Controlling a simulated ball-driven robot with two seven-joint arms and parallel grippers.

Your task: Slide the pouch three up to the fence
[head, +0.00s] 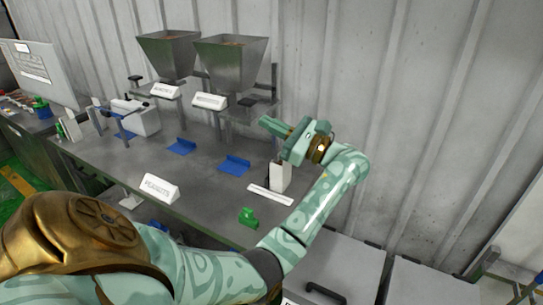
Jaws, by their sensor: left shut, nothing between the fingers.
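My left gripper (268,124) is shut and empty, held above the back right part of the grey bench, its fingers pointing left. A white upright block or pouch (280,180) stands on the bench just below the gripper, partly hidden by it; I cannot tell whether it is pouch three. A flat white labelled strip (270,195) lies in front of it. Blue angled pieces (234,166) sit further left on the bench; I cannot tell which piece is the fence. My right gripper is not in view.
Two metal hoppers (168,56) stand at the back of the bench (205,190). A PEANUTS sign (160,188) and a small green object (248,217) are near the front edge. A white device (140,117) stands at the left. A corrugated wall (420,120) closes off the back.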

